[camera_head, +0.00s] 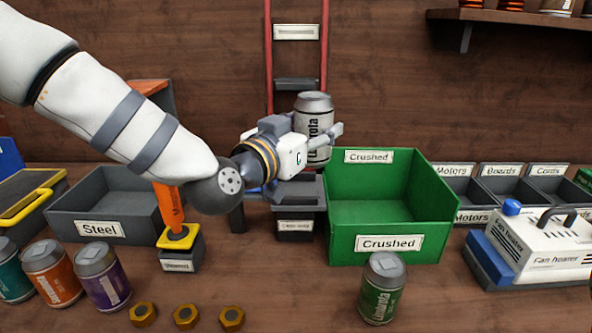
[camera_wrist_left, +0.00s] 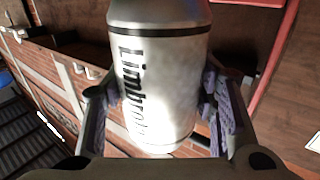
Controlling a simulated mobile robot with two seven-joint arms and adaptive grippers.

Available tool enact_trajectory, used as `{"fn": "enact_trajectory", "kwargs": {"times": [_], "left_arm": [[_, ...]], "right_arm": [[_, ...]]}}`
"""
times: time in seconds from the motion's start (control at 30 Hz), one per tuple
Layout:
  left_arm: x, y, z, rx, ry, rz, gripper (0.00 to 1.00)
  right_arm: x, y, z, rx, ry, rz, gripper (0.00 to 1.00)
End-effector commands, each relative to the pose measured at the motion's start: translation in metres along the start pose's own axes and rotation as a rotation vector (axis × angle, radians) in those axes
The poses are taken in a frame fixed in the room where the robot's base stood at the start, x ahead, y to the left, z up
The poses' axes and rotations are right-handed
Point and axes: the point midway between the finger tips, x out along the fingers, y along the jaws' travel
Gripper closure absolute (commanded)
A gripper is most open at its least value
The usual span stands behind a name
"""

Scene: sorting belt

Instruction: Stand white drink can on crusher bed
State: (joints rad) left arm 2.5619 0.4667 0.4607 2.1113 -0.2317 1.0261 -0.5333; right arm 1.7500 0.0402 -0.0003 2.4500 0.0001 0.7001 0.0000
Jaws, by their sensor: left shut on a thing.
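The white drink can (camera_head: 314,122) is upright, silver-white with dark "Limbrola" lettering. My left gripper (camera_head: 318,138) is shut on it, with a finger on each side of the can in the left wrist view (camera_wrist_left: 160,85). The can is held up in front of the red-railed crusher frame (camera_head: 268,60). The dark grey crusher bed (camera_head: 312,190) lies below it, partly hidden by my left wrist. A gap shows between the can and the bed. My right gripper is not in view.
A green "Crushed" bin (camera_head: 440,205) stands right of the crusher, a grey "Steel" bin (camera_head: 90,205) to the left. A green can (camera_head: 382,290) stands in front. An orange-handled tool (camera_head: 170,210) rises beneath my arm. Several cans stand at front left, near brass nuts (camera_head: 186,316).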

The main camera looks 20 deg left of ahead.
Motion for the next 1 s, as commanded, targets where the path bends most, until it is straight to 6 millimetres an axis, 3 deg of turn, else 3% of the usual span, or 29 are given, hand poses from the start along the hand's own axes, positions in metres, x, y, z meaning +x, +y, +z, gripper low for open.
{"fn": "enact_trajectory", "kwargs": {"times": [0.03,0.1,0.2,0.43,0.57,0.97,1.0], "left_arm": [[0.010,-0.017,0.020,-0.008,-0.015,-0.007,0.60],[0.016,-0.029,0.041,-0.008,-0.019,-0.004,0.60],[0.022,-0.041,0.056,-0.005,-0.015,-0.002,0.60],[0.030,-0.057,0.073,-0.003,-0.008,-0.002,0.60],[0.030,-0.056,0.100,-0.004,-0.011,0.000,0.60],[0.029,-0.056,0.103,0.000,-0.003,0.000,0.63],[0.029,-0.056,0.102,0.000,-0.002,0.000,0.41]], "right_arm": [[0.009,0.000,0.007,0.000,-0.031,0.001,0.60],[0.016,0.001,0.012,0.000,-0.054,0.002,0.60],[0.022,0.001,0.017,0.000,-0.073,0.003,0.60],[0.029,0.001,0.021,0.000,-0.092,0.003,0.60],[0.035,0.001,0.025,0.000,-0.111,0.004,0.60],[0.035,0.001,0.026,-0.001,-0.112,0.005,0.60],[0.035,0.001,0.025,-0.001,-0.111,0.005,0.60]]}}
